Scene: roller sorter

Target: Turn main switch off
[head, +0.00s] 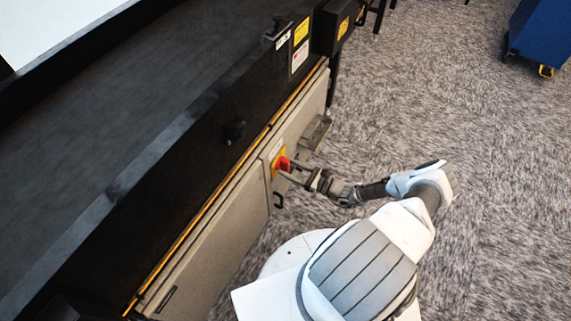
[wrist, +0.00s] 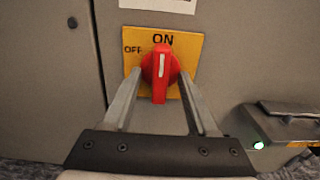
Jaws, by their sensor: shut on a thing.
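The main switch is a red rotary knob (wrist: 160,66) on a yellow plate (wrist: 193,48) on a grey cabinet door. The plate reads ON at the top and OFF at the upper left. The knob's white mark is upright and points to ON. In the wrist view my gripper (wrist: 160,80) has one finger on each side of the knob and is shut on it. The head view also shows the red knob (head: 284,163), with my gripper (head: 291,169) reaching it from the right.
The grey cabinet (head: 215,225) runs below a black conveyor frame (head: 190,145). A small grey box (wrist: 285,125) with a greenish-white light sticks out to the right of the switch. A black door handle (head: 278,200) sits below the switch.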

